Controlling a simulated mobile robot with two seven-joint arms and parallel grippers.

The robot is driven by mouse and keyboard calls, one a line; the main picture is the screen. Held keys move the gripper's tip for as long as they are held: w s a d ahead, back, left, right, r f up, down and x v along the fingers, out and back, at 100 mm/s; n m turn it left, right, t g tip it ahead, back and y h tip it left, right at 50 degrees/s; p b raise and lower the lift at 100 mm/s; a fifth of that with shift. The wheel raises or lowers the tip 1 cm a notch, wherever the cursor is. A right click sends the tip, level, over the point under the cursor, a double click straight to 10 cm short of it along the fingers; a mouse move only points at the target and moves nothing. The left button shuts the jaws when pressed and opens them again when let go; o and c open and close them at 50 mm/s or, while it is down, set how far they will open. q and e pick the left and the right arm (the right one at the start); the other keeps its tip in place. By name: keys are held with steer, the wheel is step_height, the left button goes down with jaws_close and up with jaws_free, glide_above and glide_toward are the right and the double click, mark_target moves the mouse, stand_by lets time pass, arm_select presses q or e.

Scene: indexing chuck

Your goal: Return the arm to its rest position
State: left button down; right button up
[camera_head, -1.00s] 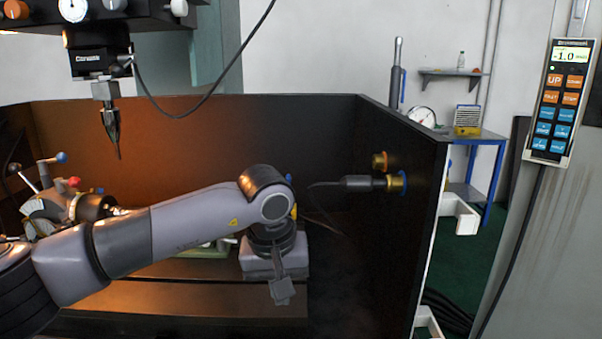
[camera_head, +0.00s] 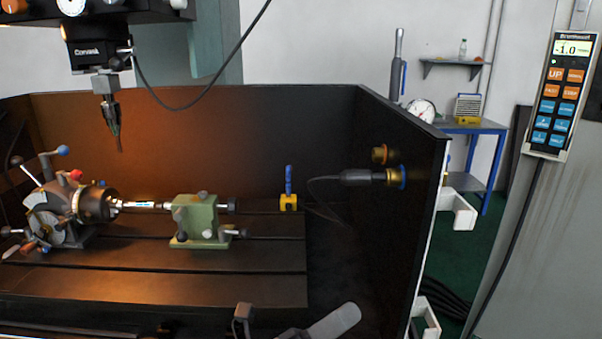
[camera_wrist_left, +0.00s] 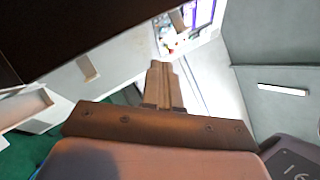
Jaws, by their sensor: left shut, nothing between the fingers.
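My left gripper (camera_head: 243,312) is low at the bottom edge of the head view, in front of the machine table, with only a small part showing. In the left wrist view its two fingers (camera_wrist_left: 163,75) are together with nothing between them. A light grey rounded part of my arm (camera_head: 335,322) shows beside it at the bottom. The rest of this arm is out of the head view. The indexing chuck (camera_head: 95,204) stands at the left of the table with a bright rod in it. The green tailstock (camera_head: 200,222) is at the rod's other end. My right gripper is not in view.
The black enclosure wall (camera_head: 400,220) stands right of the table, with a nozzle (camera_head: 362,177) on it. The spindle probe (camera_head: 112,120) hangs above the chuck. A control pendant (camera_head: 560,95) is at the far right. The space above the table front is clear.

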arm_select(q)
steer(key=a+f+n+t+y, duration=0.7)
steer(key=a+f+n+y, duration=0.8)
steer(key=n, duration=1)
steer(key=s+a+f+n+g+y+p, duration=0.1)
steer(key=s+a+f+n+g+y, duration=0.2)
steer(key=s+a+f+n, duration=0.7)
steer(key=s+f+g, duration=0.2)
steer(key=s+f, duration=0.1)
steer(key=shift+s+a+f+g+y, duration=0.2)
steer(key=shift+a+f+g+y, duration=0.1)
steer(key=shift+a+f+y, duration=0.1)
steer(key=shift+r, duration=0.1)
